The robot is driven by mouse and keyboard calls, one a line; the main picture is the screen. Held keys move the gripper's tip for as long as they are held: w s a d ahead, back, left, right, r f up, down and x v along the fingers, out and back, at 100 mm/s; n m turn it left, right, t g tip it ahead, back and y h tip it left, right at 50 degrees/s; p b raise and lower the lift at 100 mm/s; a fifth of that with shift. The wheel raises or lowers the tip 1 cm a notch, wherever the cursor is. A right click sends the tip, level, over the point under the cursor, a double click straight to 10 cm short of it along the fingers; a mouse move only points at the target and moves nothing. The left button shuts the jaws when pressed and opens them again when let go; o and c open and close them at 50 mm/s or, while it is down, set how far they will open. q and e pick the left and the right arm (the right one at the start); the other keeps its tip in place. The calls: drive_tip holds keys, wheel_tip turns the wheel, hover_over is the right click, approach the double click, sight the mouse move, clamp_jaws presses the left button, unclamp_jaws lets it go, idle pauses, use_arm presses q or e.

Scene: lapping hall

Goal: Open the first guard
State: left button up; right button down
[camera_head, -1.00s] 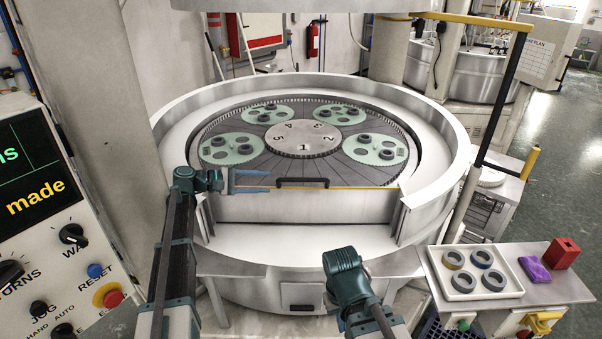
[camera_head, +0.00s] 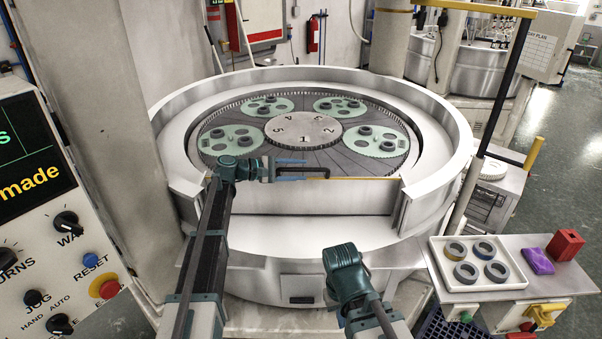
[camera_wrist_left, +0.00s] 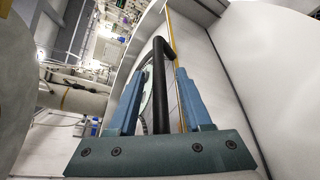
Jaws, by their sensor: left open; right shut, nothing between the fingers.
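The first guard (camera_head: 330,194) is the pale front panel of the round lapping machine, with a yellow strip along its top edge. It stands upright, closing the gap in the rim. Its black bar handle (camera_wrist_left: 159,85) lies between the two blue fingers of my open left gripper (camera_wrist_left: 156,78) in the left wrist view; whether they touch it I cannot tell. In the head view my left gripper (camera_head: 292,169) is at the guard's top edge and hides most of the handle. My right gripper (camera_head: 341,315) is shut and low in front of the machine, mostly hidden by its wrist.
Behind the guard lies the lapping plate (camera_head: 350,160) with green carriers and dark rings. A white tray (camera_head: 443,275) with several rings, a purple block (camera_head: 537,261) and a red box (camera_head: 565,245) stand on a side table at right. A control panel (camera_head: 40,240) is at left.

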use_arm(q)
drive_tip(key=shift+w+d+f, duration=0.1)
drive_tip(key=shift+w+d, duration=0.15)
drive_tip(key=shift+d, duration=0.3)
clamp_jaws()
idle(1.1)
